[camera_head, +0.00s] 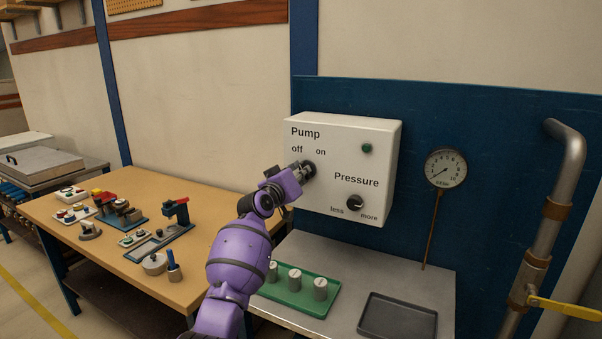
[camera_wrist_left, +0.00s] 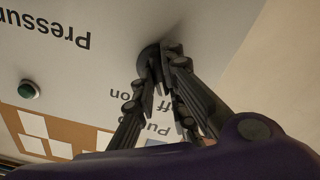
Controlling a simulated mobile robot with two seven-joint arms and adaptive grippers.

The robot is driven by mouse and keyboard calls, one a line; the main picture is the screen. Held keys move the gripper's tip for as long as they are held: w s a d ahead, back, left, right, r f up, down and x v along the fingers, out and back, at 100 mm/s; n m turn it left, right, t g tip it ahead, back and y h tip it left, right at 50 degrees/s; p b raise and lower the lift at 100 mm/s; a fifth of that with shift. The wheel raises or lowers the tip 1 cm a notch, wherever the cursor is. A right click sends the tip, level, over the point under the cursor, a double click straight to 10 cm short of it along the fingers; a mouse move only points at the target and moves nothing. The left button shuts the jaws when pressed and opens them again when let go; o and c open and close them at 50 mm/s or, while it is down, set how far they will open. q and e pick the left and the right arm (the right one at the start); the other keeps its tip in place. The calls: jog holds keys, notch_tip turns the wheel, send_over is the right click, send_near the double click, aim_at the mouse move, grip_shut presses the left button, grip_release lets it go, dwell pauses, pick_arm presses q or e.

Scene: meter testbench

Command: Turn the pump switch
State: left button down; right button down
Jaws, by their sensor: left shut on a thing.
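The white control box (camera_head: 336,128) is on the blue panel, with "Pump off on" printed at its upper left. The black pump switch (camera_head: 309,168) sits just below those words, partly hidden by my left gripper (camera_head: 300,172). In the left wrist view the dark round switch (camera_wrist_left: 149,58) shows behind the fingertips of the left gripper (camera_wrist_left: 160,62), which is shut on it. The switch's exact angle is hidden by the fingers. My right gripper is in neither view.
A black pressure knob (camera_head: 355,202) and a green lamp (camera_head: 367,148) are on the same box; the lamp also shows in the left wrist view (camera_wrist_left: 29,89). A gauge (camera_head: 446,169) hangs to the right. A green tray (camera_head: 318,309) with cylinders and a dark tray (camera_head: 397,316) lie below.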

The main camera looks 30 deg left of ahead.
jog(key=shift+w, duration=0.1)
pick_arm(q)
jog(key=c, duration=1.8)
grip_release()
jog(key=s, duration=1.2)
jog(key=shift+d, duration=0.2)
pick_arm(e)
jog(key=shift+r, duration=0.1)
